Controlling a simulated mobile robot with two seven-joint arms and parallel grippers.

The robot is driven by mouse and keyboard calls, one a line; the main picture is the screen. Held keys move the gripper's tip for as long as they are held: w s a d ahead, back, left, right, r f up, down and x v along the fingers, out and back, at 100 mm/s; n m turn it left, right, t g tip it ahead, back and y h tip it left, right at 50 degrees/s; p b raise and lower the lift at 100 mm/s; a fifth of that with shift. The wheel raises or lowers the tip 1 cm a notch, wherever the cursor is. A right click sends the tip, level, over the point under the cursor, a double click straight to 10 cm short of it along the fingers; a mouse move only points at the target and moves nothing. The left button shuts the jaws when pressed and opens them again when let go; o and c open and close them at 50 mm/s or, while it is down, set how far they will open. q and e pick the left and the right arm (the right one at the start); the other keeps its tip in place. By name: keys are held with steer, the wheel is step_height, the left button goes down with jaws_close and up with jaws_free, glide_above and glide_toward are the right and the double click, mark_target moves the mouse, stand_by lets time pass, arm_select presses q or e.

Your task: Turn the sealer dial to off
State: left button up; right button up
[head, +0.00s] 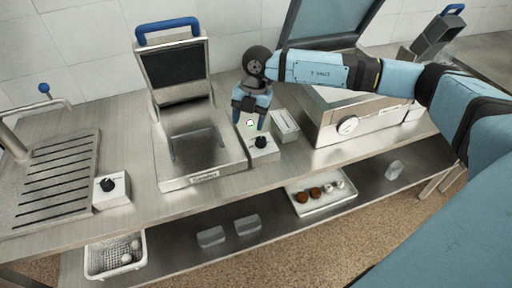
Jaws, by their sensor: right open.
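A small white box with a black dial (260,142) stands on the steel counter, between the flat-plate machine and the machine with a gauge. My right gripper (249,124) points down just above and behind this dial. Its fingers are apart and empty, and I see no clear contact with the dial. A second white box with a black dial (107,185) stands farther left, beside the slotted rack. The markings on both dials are too small to read. My left gripper is not in view.
The flat-plate machine (170,178) has its blue-handled lid raised. The gauge machine (385,124) has its lid up, with a small light block (285,126) beside it. A slotted rack (30,215) is left. The lower shelf holds a perforated basket (90,270) and a white tray (320,209).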

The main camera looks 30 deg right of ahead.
steer(key=r+m+h, duration=0.1)
steer(key=r+h, duration=0.1)
glide_above(261, 138)
step_height(261, 138, down, 14)
steer(key=shift+s+a+r+p, duration=0.1)
steer(key=shift+s+p, duration=0.05)
steer(key=shift+p, duration=0.65)
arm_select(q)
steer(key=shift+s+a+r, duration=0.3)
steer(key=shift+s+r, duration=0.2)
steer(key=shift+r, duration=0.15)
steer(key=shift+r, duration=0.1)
arm_select(e)
steer(key=c, duration=0.9)
